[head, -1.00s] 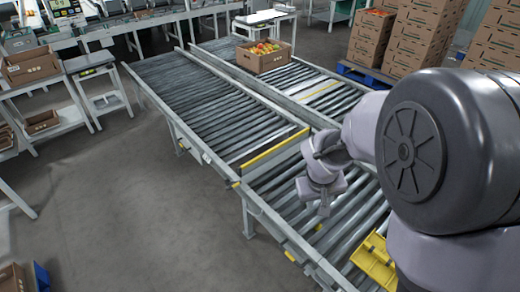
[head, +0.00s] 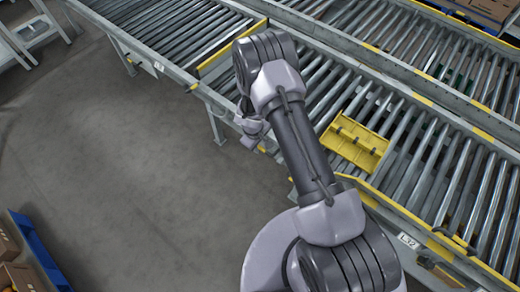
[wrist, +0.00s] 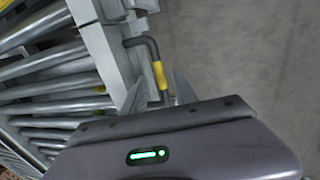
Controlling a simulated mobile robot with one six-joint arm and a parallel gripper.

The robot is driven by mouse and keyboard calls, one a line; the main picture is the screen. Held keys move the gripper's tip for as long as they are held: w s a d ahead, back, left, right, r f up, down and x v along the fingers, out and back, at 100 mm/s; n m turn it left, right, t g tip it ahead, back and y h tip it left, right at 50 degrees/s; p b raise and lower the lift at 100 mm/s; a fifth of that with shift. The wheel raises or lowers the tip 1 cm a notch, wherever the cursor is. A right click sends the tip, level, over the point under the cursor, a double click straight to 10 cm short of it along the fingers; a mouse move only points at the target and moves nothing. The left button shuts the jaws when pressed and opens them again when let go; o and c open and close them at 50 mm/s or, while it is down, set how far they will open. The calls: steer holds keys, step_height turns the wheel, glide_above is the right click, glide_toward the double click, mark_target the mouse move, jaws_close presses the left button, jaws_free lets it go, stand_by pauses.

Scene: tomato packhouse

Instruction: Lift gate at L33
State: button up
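A yellow-edged gate (head: 230,48) lies across the rollers at upper left, partly behind my arm. A small white label (head: 158,67) on the near rail left of it is too small to read. In the wrist view, a black bent lever (wrist: 154,52) with a yellow band sticks out beside the conveyor frame. My gripper (wrist: 160,82) is open, its two fingers apart on either side of the lever's banded part; I cannot tell whether they touch it. In the head view my gripper (head: 252,130) is small at the conveyor's near edge, and the lever is not clear there.
A yellow tray-like part (head: 354,142) lies on the rollers right of my arm. A label reading L32 (head: 408,240) is on the near rail at lower right. A blue pallet with boxes (head: 38,250) stands at lower left. The grey floor between is clear.

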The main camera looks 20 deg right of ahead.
steer(key=shift+w+d+f, duration=0.1)
steer(key=shift+d+f, duration=0.05)
steer(key=shift+f, duration=0.8)
jaws_close()
stand_by(0.7)
